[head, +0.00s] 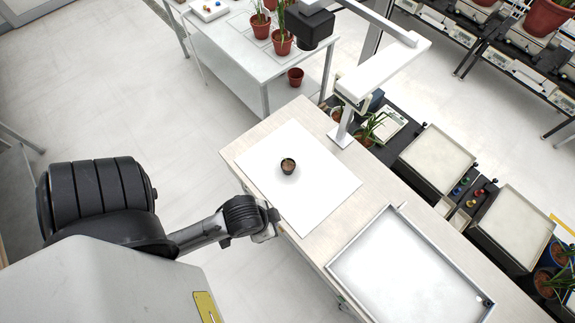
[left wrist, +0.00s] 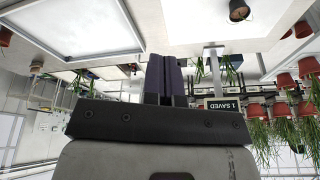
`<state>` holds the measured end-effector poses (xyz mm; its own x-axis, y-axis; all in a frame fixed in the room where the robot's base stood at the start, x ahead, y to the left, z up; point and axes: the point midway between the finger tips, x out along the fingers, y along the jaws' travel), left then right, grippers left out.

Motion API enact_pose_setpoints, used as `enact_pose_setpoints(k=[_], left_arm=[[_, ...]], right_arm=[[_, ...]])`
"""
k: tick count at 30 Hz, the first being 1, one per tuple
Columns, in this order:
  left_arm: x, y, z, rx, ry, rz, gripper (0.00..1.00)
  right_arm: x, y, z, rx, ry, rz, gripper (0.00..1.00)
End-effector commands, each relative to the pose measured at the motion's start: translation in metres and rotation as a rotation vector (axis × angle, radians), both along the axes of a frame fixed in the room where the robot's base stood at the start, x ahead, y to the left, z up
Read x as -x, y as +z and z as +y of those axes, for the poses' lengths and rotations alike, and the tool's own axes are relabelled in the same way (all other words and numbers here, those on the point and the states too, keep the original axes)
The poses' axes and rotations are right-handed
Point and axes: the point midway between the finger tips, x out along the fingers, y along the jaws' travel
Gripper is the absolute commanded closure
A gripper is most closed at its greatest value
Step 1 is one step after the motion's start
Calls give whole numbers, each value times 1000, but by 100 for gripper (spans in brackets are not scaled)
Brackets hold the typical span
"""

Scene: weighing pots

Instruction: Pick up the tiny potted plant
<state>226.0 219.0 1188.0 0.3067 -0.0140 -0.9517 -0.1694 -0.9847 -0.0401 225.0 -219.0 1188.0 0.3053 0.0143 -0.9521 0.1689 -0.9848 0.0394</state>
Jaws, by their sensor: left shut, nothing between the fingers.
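The tiny potted plant (head: 288,166) is a small dark pot with brown soil, standing on a white sheet (head: 330,188) on the wooden table. No leaves are clear at this size. It also shows at the top of the left wrist view (left wrist: 238,10), which is upside down. My left gripper (head: 274,225) is beside the table's near-left edge, in front of the pot and apart from it. In the left wrist view its dark fingers (left wrist: 163,58) are together with nothing between them. My right gripper is not in view.
A large white tray (head: 345,262) lies on the table to the right of the sheet. A white stand (head: 345,128) rises behind the sheet. A white bench (head: 235,55) with potted plants is at the back. Open floor lies to the left.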

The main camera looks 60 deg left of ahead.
Motion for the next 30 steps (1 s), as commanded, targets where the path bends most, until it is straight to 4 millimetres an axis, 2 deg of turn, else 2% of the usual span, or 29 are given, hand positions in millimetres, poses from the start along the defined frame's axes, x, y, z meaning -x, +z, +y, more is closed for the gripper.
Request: enact_pose_setpoints(k=[8,30], left_arm=[[0,0,0,0,0,0,99],[0,0,-3,11,8,1,28]], right_arm=[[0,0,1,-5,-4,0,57],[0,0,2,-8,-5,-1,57]])
